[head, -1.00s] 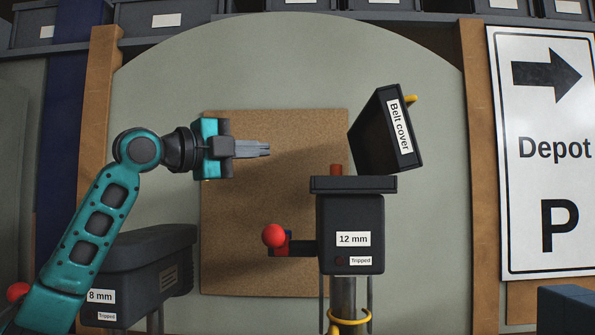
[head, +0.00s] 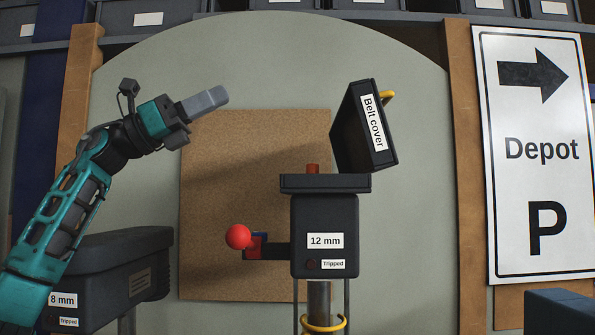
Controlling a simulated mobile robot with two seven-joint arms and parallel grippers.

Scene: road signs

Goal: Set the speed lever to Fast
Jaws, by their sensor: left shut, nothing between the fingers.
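A dark machine head (head: 325,225) labelled "12 mm" and "Tripped" stands on a metal column right of the middle in the head view. A lever with a red ball knob (head: 238,236) sticks out from its left side; no Fast or Slow marking is readable. The belt cover (head: 364,125) on top is tilted open, with a yellow handle at its upper right. A reddish-brown part shows below it. My left gripper (head: 222,96) is shut and empty, up and left of the machine, apart from the lever and cover. My right gripper is not in view.
A second dark machine (head: 120,262) labelled "8 mm" and "Tripped" stands at the lower left, partly behind my left arm. A brown board (head: 230,180) is behind the lever. A Depot sign (head: 540,150) stands at right. Grey bins line the top.

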